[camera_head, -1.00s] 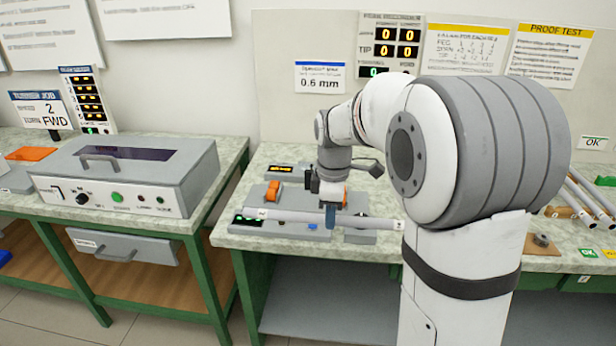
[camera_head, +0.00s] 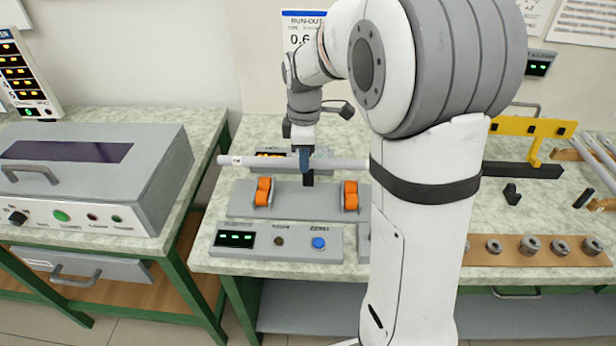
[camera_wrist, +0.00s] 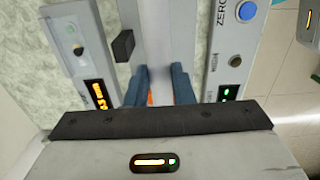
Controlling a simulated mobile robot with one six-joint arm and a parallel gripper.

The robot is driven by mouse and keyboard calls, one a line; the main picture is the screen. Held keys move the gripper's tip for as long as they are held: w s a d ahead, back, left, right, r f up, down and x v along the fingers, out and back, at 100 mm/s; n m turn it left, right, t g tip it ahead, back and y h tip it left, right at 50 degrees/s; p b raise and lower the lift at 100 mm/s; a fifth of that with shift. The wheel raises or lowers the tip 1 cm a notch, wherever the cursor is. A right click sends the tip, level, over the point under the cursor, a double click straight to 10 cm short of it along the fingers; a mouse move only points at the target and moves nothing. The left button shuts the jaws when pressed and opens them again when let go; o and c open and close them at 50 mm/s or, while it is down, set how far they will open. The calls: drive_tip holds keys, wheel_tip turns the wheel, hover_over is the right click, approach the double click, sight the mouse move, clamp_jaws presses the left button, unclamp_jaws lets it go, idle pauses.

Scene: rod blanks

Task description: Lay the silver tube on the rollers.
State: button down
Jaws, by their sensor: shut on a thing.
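The silver tube (camera_head: 340,164) is held level by my gripper (camera_head: 305,168) in the head view. Its left end sticks out, and its right end passes behind my arm. My gripper's blue fingers are shut on the tube near its middle. The two orange roller sets (camera_head: 263,192) and (camera_head: 350,195) stand on a grey base, below the tube in the picture; a gap shows between tube and rollers. In the wrist view the tube (camera_wrist: 157,35) runs between the two fingers (camera_wrist: 160,85), with a bit of orange roller showing between them.
A grey control panel with a blue button (camera_head: 319,243) is in front of the rollers. A yellow bracket (camera_head: 534,128) and a board of grey rings (camera_head: 530,246) lie on the right. A grey lidded machine (camera_head: 90,185) stands on the left bench.

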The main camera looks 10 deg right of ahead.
drive_tip(key=f, duration=0.3)
drive_tip(key=shift+w+d+f, duration=0.1)
drive_tip(key=shift+d+f, duration=0.1)
drive_tip(key=shift+f, duration=2.05)
drive_tip(key=shift+f+b, duration=0.15)
drive_tip(key=shift+b, duration=0.15)
drive_tip(key=c, duration=1.3)
unclamp_jaws()
drive_tip(key=shift+o, duration=0.2)
